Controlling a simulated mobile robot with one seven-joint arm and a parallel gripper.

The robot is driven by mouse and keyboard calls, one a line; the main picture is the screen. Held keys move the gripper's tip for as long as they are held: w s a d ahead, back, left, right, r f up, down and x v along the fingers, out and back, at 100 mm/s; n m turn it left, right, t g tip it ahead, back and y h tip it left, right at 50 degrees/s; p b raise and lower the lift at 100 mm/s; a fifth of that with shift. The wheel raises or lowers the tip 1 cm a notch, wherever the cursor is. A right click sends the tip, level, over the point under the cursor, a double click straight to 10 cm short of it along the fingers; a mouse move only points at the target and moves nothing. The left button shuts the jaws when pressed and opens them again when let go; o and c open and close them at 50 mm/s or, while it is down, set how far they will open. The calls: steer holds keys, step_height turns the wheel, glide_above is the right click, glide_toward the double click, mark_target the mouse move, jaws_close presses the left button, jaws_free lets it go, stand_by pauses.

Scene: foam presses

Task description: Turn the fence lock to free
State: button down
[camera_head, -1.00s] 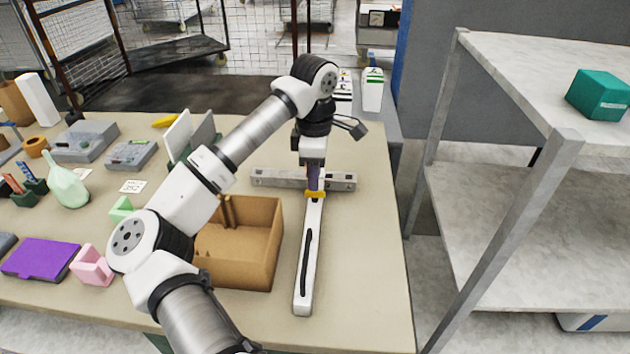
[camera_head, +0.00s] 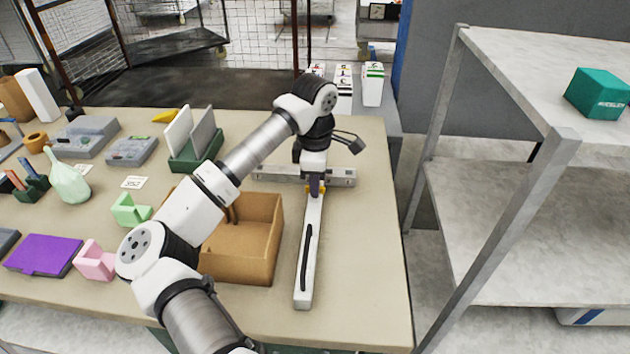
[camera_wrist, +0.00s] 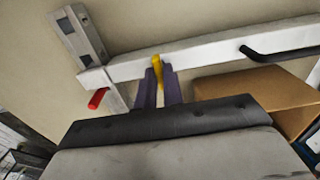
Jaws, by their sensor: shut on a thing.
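The fence is a pale T-shaped piece on the table, with a grey crossbar (camera_head: 342,178) and a long white arm (camera_head: 308,262) carrying a black handle (camera_head: 306,258). A yellow lever (camera_head: 322,189), which looks like the fence lock, sits on the arm near the crossbar. It also shows in the wrist view (camera_wrist: 157,66). My gripper (camera_head: 316,190) comes down over it from above. In the wrist view its purple fingers (camera_wrist: 160,82) are shut on the yellow lever, one on each side. The lever's lower part is hidden between the fingers. No lock marking is readable.
An open cardboard box (camera_head: 243,268) stands close left of the white arm. A red knob or grip (camera_wrist: 97,98) shows near the crossbar in the wrist view. Table right of the fence is clear. A grey shelf rack (camera_head: 490,240) stands beyond the table's right edge.

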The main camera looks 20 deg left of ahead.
steer(key=shift+f+n+b, duration=0.15)
steer(key=shift+n+b, duration=0.25)
steer(key=shift+b, duration=0.1)
steer(key=n+b, duration=0.2)
steer(key=b, duration=0.1)
steer(key=shift+n, duration=0.4)
steer(key=n+b, duration=0.3)
steer(key=shift+n, duration=0.3)
steer(key=n+b, duration=0.2)
steer(key=n, duration=0.1)
steer(key=shift+n, duration=0.3)
steer(key=n+b, duration=0.2)
steer(key=n, duration=0.2)
steer(key=shift+r+n+b, duration=0.2)
steer(key=shift+n+b, duration=0.35)
steer(key=shift+n, duration=0.95)
steer(key=c, duration=1.5)
jaws_free()
